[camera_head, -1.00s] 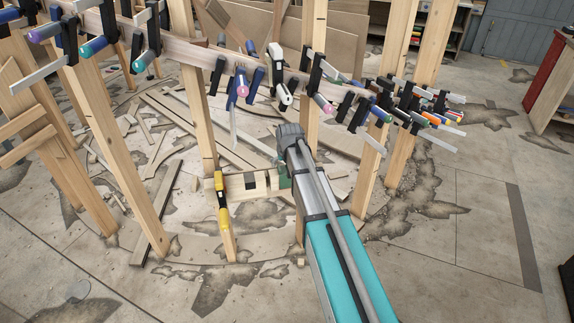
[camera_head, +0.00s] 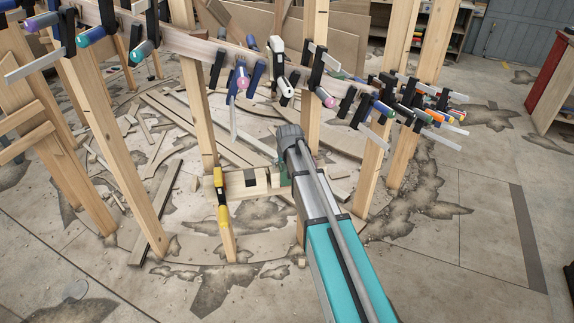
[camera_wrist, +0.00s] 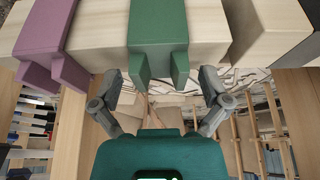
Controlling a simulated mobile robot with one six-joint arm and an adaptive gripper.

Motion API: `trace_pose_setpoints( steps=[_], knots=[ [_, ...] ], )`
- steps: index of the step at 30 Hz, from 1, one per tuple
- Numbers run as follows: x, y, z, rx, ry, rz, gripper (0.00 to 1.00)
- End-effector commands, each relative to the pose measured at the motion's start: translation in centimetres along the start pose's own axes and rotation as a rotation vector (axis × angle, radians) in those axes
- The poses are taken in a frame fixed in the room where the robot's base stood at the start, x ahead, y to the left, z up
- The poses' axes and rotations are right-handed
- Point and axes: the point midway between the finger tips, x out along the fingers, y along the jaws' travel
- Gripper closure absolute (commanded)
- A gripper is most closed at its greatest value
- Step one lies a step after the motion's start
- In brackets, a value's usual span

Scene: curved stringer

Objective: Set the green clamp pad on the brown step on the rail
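The green clamp pad (camera_wrist: 158,45) sits over the pale wooden rail (camera_wrist: 98,40) in the wrist view, with two prongs hanging below the rail's edge. A small part of the green pad (camera_head: 284,178) shows in the head view beside my arm. My gripper (camera_wrist: 161,84) is open, one grey finger on each side of the pad's lower end. Gaps show between the fingers and the pad, so it does not appear gripped. I cannot make out the brown step for certain. My arm hides part of the rail in the head view.
A purple pad (camera_wrist: 45,40) straddles the rail left of the green one. A dark block (camera_wrist: 306,48) is at the right edge; a dark block (camera_head: 250,178) shows on the rail in the head view. A yellow clamp (camera_head: 221,200) stands at the rail's left end. Wooden posts surround it.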

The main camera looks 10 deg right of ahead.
Motion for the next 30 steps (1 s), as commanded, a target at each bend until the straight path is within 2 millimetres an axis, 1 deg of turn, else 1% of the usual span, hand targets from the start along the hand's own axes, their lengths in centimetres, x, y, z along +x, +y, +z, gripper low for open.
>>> trace_pose_setpoints(
  steps=[1, 2, 3, 8, 9, 11, 12, 17, 30],
  knots=[
    [0.0, 0.0, 0.0, 0.0, 0.0, 0.0, 0.22],
    [0.0, 0.0, 0.0, 0.0, 0.0, 0.0, 0.28],
    [0.0, 0.0, 0.0, 0.0, 0.0, 0.0, 0.35],
    [0.0, 0.0, 0.0, 0.0, 0.0, 0.0, 0.65],
    [0.0, 0.0, 0.0, 0.0, 0.0, 0.0, 0.72],
    [0.0, 0.0, 0.0, 0.0, 0.0, 0.0, 0.84],
    [0.0, -0.1, 0.0, -0.001, 0.0, 0.0, 0.85],
    [-0.2, -0.1, -0.1, -0.001, 0.0, 0.0, 0.85],
    [-1.6, -0.1, -0.7, -0.001, 0.0, 0.0, 0.85]
  ],
)
